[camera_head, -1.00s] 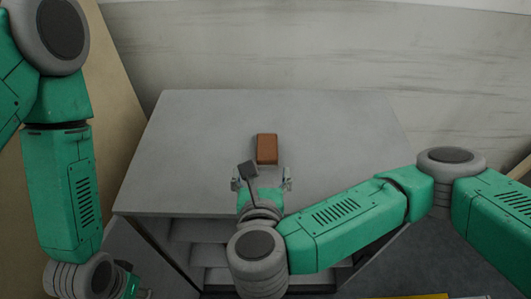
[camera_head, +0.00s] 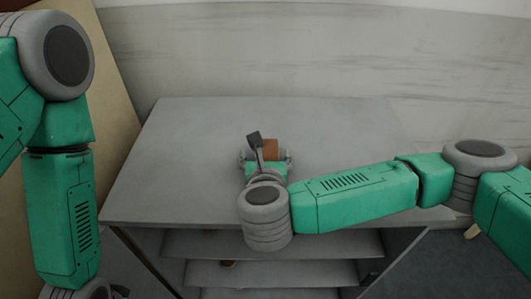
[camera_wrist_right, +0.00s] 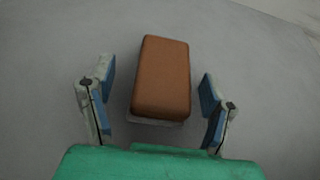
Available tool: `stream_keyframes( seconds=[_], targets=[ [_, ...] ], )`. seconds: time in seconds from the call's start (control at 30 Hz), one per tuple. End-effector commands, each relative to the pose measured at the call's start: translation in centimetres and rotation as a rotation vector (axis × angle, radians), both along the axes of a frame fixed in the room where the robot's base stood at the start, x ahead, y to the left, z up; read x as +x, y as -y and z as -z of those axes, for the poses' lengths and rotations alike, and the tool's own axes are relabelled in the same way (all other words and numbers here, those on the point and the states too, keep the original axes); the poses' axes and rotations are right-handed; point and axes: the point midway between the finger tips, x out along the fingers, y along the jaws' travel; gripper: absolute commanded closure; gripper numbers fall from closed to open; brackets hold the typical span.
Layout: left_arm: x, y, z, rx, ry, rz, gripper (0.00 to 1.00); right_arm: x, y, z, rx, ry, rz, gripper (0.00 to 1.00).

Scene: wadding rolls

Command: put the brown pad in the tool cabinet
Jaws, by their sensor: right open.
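The brown pad (camera_head: 271,148) lies on the grey top of the tool cabinet (camera_head: 180,150), partly hidden behind my right gripper in the head view. In the right wrist view the brown pad (camera_wrist_right: 162,76) is a rounded block, with its near end between the open fingers. My right gripper (camera_head: 265,156) is open, with one finger on each side of the pad and a visible gap to both. The cabinet's open front shows shelves (camera_head: 320,272) below the top. My left arm is at the left edge; its gripper is not visible.
A small brownish thing (camera_head: 228,263) sits on a shelf inside the cabinet, mostly hidden. A pale wall (camera_head: 300,50) stands behind the cabinet, and a tan board (camera_head: 112,110) leans at the left. The cabinet top around the pad is clear.

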Motion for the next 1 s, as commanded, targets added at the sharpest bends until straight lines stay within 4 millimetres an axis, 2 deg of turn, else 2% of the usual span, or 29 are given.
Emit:
stream_keyframes(
  seconds=[0.17,0.4,0.43,0.57,0.63,0.67,0.87,1.0],
  targets=[
    [0.0,0.0,-0.3,0.000,0.000,0.000,0.67,1.7,0.1,0.7,-0.001,-0.001,0.001,0.28],
    [0.0,0.0,-0.3,0.000,0.000,0.000,0.67,1.9,0.0,0.8,-0.001,-0.001,0.000,0.28],
    [0.0,0.0,-0.3,0.000,0.000,0.000,0.67,1.9,0.0,0.8,-0.001,-0.001,0.000,0.35],
    [0.0,0.0,-0.3,0.000,0.000,0.000,0.67,1.9,0.0,0.8,-0.001,-0.001,0.000,0.81],
    [0.0,0.0,-0.3,0.000,0.000,0.000,0.67,1.9,0.0,0.8,-0.001,-0.001,0.000,0.83],
    [0.0,0.0,-0.3,0.000,0.000,0.000,0.67,1.9,0.0,0.8,-0.001,0.000,0.000,0.87],
    [0.0,0.0,-0.3,0.000,0.000,0.000,0.67,1.9,0.0,0.7,-0.001,0.000,0.000,0.87],
    [0.0,0.0,-0.1,0.000,0.000,0.000,0.67,1.9,-0.1,-0.6,0.001,0.002,-0.002,0.87]
  ],
)
